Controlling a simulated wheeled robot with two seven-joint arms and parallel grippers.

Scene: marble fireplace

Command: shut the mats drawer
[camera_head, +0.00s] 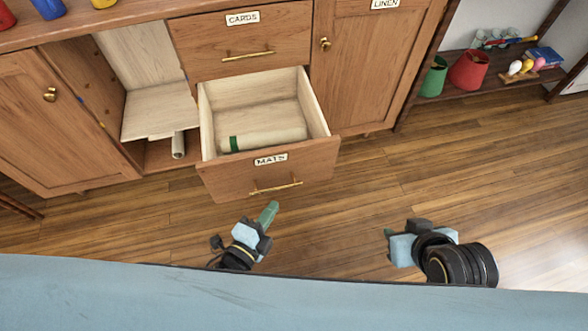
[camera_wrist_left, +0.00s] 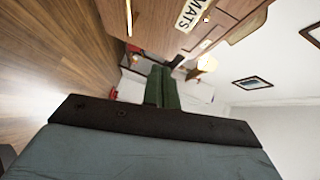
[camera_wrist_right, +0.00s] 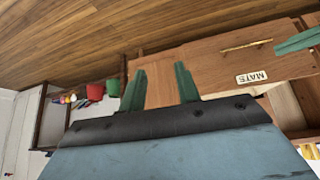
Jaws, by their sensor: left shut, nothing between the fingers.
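The mats drawer (camera_head: 245,177) is pulled out of the wooden cabinet, with a brass bar handle (camera_head: 275,187) and a MATS label on its front. A rolled pale mat with a green band (camera_head: 265,139) lies inside. The label and handle also show in the right wrist view (camera_wrist_right: 253,77). My left gripper (camera_head: 270,210) is shut and empty, just in front of the drawer front and below the handle, apart from it in the head view. My right gripper (camera_head: 388,233) is further right over the floor; its fingers are apart and empty in the right wrist view (camera_wrist_right: 161,85).
The closed cards drawer (camera_head: 240,42) is above, and the closed linen door (camera_head: 360,70) is to the right. An open compartment (camera_head: 155,105) with a sagging shelf and a roll is on the left. A low shelf (camera_head: 480,75) with colored buckets stands far right. Floor before the cabinet is clear.

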